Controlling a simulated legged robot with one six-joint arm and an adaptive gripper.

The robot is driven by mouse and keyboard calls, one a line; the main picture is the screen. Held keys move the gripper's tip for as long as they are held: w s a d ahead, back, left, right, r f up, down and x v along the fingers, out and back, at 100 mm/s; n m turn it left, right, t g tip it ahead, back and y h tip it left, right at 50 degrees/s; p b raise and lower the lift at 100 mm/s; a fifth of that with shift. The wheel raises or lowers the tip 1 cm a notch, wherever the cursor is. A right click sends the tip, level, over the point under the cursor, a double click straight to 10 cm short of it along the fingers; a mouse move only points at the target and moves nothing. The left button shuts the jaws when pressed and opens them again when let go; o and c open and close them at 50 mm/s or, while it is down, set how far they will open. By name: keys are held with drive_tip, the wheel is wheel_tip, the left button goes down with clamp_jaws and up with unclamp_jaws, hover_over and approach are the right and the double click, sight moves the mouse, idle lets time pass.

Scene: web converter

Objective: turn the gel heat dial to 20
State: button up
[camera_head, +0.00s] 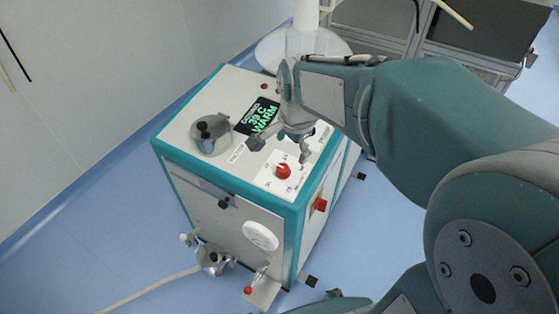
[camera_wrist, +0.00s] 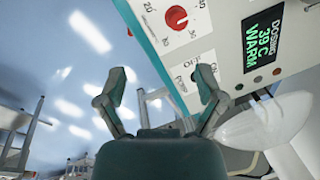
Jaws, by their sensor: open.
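The red gel heat dial (camera_head: 283,170) sits on a white scale plate at the front right of the machine's top. It also shows at the top of the wrist view (camera_wrist: 177,17), with small numbers around it. I cannot tell for sure which number it points at. My gripper (camera_head: 281,149) hangs above the machine top, close to the dial in the head view. In the wrist view my gripper (camera_wrist: 162,80) has its two fingers spread with nothing between them, and the dial lies beyond the fingertips. The fingers do not visibly touch the dial.
The teal and white machine (camera_head: 225,172) carries a green-text display (camera_head: 257,117) reading DOSING, 39 C, WARM. A metal lidded pot (camera_head: 210,133) stands left of it. A red switch (camera_head: 320,204) is on the side. A clear round bowl (camera_head: 300,45) is behind. Blue floor surrounds the machine.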

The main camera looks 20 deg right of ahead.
sight(282, 168)
drive_tip(key=w+f+m, duration=0.1)
drive_tip(key=w+f, duration=0.1)
drive_tip(key=f, duration=0.3)
drive_tip(key=w+f+m, duration=0.2)
drive_tip(key=f, duration=0.3)
drive_tip(key=w+f+m+g, duration=0.1)
drive_tip(key=w+f, duration=0.2)
drive_tip(key=f, duration=0.2)
drive_tip(key=shift+m, duration=0.3)
drive_tip(key=shift+s, duration=0.1)
drive_tip(key=c, duration=1.1)
